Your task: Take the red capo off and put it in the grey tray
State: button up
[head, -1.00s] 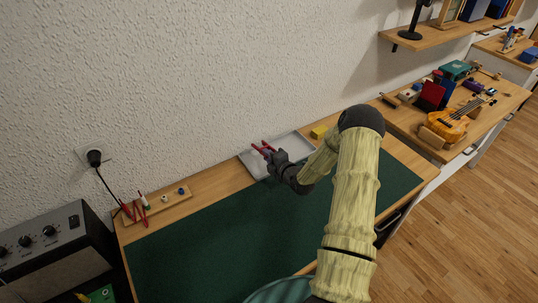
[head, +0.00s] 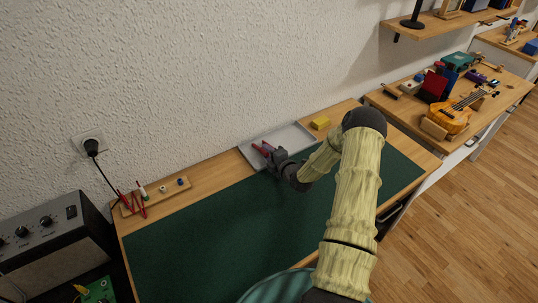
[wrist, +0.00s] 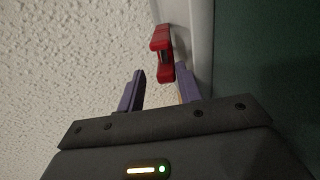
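The red capo (head: 263,148) is over the grey tray (head: 295,136) at the back of the desk, at the tray's left part. In the wrist view the capo (wrist: 161,54) lies just beyond and partly between the fingertips, closer to the right finger. My gripper (wrist: 160,76) has its two purple fingers spread, with a gap beside the capo. In the head view my gripper (head: 271,153) is low at the tray's front-left edge. I cannot tell for sure whether the capo touches the tray floor.
A yellow block (head: 320,123) lies right of the tray. A ukulele (head: 450,115) rests on the right bench. The green mat (head: 210,245) is largely clear.

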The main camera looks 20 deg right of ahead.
jog(key=shift+s+f, duration=0.2)
jog(key=shift+f, duration=0.1)
jog(key=shift+s, duration=0.35)
jog(key=shift+p+v, duration=0.4)
jog(key=shift+v, duration=1.3)
jog(key=shift+s+d+r, duration=0.2)
jog(key=shift+s+r, duration=0.05)
jog(key=shift+s, duration=0.1)
jog(key=shift+a+r, duration=0.1)
jog(key=shift+s, duration=0.45)
jog(key=b+v, duration=0.2)
jog(key=v, duration=1.4)
jog(key=shift+s+r, duration=0.15)
jog(key=shift+r, duration=0.1)
